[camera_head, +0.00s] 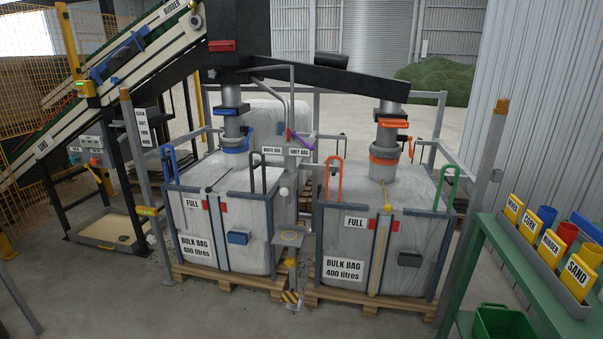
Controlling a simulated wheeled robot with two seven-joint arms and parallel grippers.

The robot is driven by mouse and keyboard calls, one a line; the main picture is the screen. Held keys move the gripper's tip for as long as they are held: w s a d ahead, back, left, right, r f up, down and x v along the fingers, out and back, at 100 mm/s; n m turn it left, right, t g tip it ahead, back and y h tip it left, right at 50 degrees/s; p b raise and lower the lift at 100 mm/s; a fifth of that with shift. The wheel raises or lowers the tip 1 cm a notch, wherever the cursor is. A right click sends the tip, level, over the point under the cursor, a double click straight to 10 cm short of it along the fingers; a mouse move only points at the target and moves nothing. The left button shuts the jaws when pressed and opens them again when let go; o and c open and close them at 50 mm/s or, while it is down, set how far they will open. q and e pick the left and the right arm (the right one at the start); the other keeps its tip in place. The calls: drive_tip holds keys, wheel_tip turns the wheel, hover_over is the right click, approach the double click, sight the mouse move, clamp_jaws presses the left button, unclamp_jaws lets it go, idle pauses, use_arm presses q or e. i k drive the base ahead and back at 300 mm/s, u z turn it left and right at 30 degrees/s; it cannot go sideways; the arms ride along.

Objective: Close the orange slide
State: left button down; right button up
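The orange slide (394,122) is a flat orange plate across the right-hand spout (389,107), above an orange collar (384,160). A part of it sticks out to the right of the spout; I cannot tell how far it is pushed in. Below it stands the right bulk bag (345,240), marked FULL and 400 litres, in a frame with an orange hooped handle (334,178) and a green one (447,185). Neither of my grippers is in view.
The left spout has a blue slide (232,110) above another bulk bag (205,225). A post with WHITE BAG and GREY BAG signs and a purple lever (304,140) stands between. A green shelf (500,240) with coloured holders is at right. The front floor is clear.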

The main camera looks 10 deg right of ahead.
sight(391, 123)
drive_tip(key=z, duration=0.75)
drive_tip(key=i, duration=1.8)
drive_tip(key=z, duration=1.05)
